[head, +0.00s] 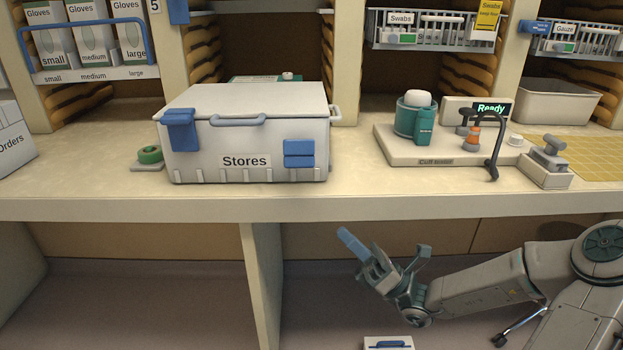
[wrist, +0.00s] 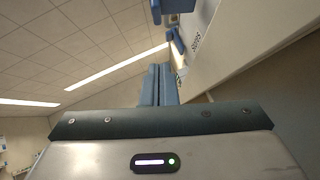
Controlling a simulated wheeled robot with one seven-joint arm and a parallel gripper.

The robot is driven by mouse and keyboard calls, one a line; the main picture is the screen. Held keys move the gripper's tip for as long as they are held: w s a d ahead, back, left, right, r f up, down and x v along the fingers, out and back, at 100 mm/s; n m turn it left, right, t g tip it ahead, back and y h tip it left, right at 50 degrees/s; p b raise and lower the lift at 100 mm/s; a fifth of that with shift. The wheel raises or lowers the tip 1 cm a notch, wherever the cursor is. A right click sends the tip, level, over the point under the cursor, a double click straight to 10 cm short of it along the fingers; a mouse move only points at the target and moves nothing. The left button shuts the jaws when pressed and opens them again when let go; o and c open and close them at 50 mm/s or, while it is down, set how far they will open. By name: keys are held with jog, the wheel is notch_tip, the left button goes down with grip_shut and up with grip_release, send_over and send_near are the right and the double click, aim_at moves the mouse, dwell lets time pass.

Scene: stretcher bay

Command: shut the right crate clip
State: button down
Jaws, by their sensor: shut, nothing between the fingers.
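The white crate (head: 240,140) labelled "Stores" stands on the counter with its lid (head: 245,99) down. The right crate clip (head: 299,154) is blue and sits on the front wall below the lid's edge, apart from the lid rim; it looks folded down. The left clip (head: 181,130) is blue and reaches up to the lid rim. My gripper (head: 351,241) is in front of and below the counter edge, lower and right of the right clip, touching nothing. Its blue fingers (wrist: 158,85) are together and empty. The crate's side also shows in the wrist view (wrist: 225,30).
A cuff tester (head: 435,150) with a dark curved hook (head: 495,150) stands right of the crate. The counter's front edge (head: 300,207) lies between gripper and crate. The counter strip before the crate is clear.

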jog(key=b, duration=0.2)
send_near(298, 168)
jog(key=a, duration=0.1)
jog(key=w+a+r, duration=0.1)
jog(key=a, duration=0.1)
jog(key=w+a+r, duration=0.1)
jog(key=shift+a+r, duration=0.15)
jog(key=shift+a, duration=0.15)
jog(key=shift+w+r, duration=0.2)
jog(key=shift+r, duration=0.3)
jog(key=shift+r+p, duration=0.25)
jog(key=shift+p, duration=0.25)
